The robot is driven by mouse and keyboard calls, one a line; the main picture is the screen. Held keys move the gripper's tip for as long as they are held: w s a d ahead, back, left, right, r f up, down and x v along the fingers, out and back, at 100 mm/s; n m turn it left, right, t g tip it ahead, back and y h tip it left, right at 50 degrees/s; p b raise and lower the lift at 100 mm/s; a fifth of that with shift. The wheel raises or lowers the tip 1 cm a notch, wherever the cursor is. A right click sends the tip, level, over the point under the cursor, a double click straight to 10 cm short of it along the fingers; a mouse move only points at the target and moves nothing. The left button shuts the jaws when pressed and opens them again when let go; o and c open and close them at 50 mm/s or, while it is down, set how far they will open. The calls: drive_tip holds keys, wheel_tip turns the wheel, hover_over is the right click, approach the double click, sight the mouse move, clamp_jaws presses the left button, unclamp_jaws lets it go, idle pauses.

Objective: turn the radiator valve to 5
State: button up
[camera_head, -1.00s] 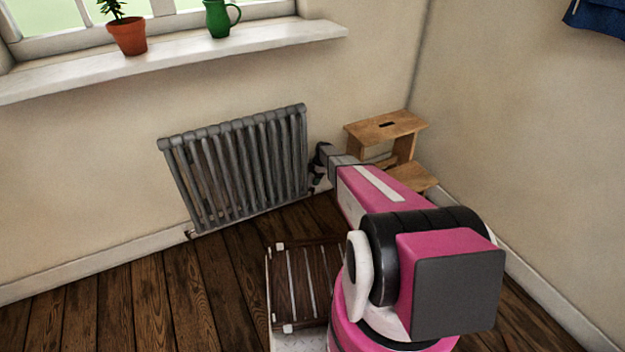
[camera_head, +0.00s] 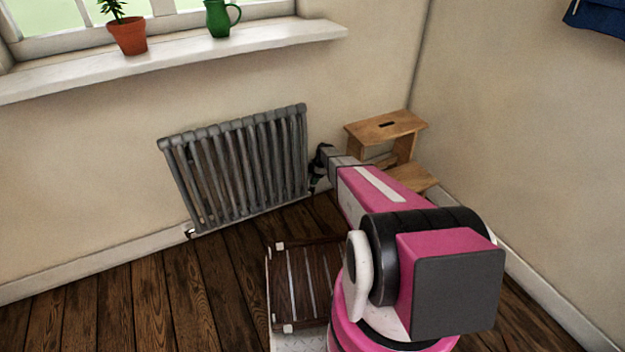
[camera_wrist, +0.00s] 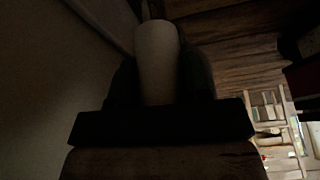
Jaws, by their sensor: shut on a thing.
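The grey ribbed radiator (camera_head: 238,168) stands against the wall under the window. My gripper (camera_head: 318,170) is at the radiator's lower right side, with my pink arm reaching to it. In the dark wrist view, a pale rounded cylinder, the radiator valve (camera_wrist: 157,62), sits between the two dark fingers of my gripper (camera_wrist: 158,85), which are shut on it. The valve's numbers and pointer cannot be made out. In the head view the valve is hidden by my gripper and arm.
A wooden step stool (camera_head: 386,128) stands in the corner, close right of my gripper. A windowsill (camera_head: 180,58) above holds a potted plant (camera_head: 127,36) and a green jug (camera_head: 219,18). Bare wooden floor (camera_head: 150,280) lies at the left.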

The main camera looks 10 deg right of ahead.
drive_tip(key=m, duration=0.2)
drive_tip(key=m+t, duration=0.1)
drive_tip(key=m, duration=0.1)
drive_tip(key=shift+s+t, duration=0.15)
drive_tip(key=shift+t, duration=0.15)
drive_tip(key=shift+m+t, duration=0.6)
drive_tip(key=shift+m, duration=1.1)
drive_tip(key=o, duration=0.9)
